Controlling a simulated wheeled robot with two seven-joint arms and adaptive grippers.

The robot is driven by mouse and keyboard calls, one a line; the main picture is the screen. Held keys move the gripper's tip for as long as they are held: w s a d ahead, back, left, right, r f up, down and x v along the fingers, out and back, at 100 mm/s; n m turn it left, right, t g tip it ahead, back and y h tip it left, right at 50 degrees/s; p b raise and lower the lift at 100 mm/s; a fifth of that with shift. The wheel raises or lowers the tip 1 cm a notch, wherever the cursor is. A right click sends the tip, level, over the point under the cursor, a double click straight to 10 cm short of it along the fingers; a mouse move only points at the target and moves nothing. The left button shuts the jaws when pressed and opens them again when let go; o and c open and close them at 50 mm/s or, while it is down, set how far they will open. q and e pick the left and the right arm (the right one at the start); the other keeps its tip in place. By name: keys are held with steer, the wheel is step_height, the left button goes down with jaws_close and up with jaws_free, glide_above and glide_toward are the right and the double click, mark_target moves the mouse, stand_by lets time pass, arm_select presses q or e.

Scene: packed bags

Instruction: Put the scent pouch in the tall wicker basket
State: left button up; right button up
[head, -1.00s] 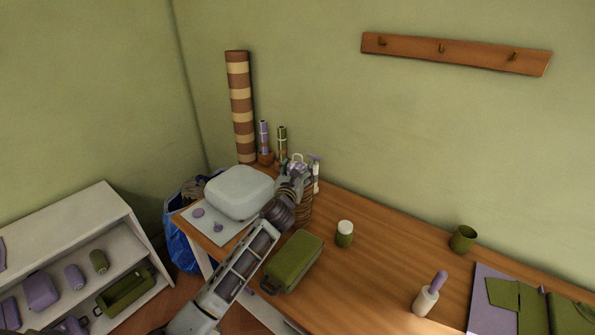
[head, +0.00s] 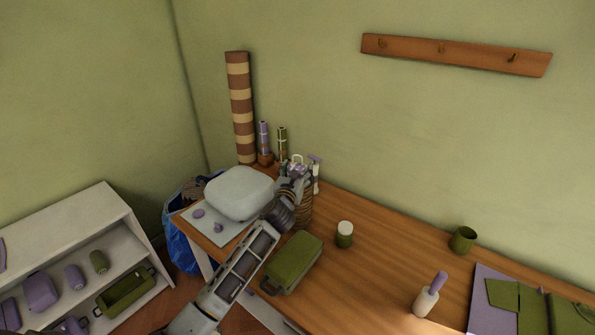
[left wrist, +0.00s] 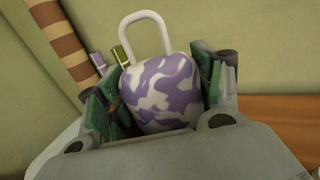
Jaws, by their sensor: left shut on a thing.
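The scent pouch (left wrist: 160,92) is a rounded purple-and-white mottled thing with a white loop on top. In the left wrist view it stands between the green-padded fingers of my left gripper (left wrist: 158,100), which is shut on it. In the head view my left gripper (head: 297,174) is above the tall wicker basket (head: 306,214), a brown ribbed basket largely hidden behind my gripper and wrist. I cannot tell whether the pouch is above the rim or partly inside. My right gripper is not in view.
A pale rounded case (head: 240,193) stands left of the basket. A green case (head: 293,262) lies in front, and a white-lidded green jar (head: 345,234) stands to the right. Purple and green bottles (head: 282,143) stand behind.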

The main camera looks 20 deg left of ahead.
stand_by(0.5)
arm_select(q)
steer(key=o, duration=1.1)
steer(key=shift+s+d, duration=0.15)
steer(key=shift+s, duration=2.85)
steer(key=shift+s+d, duration=0.15)
steer(key=shift+s, duration=2.85)
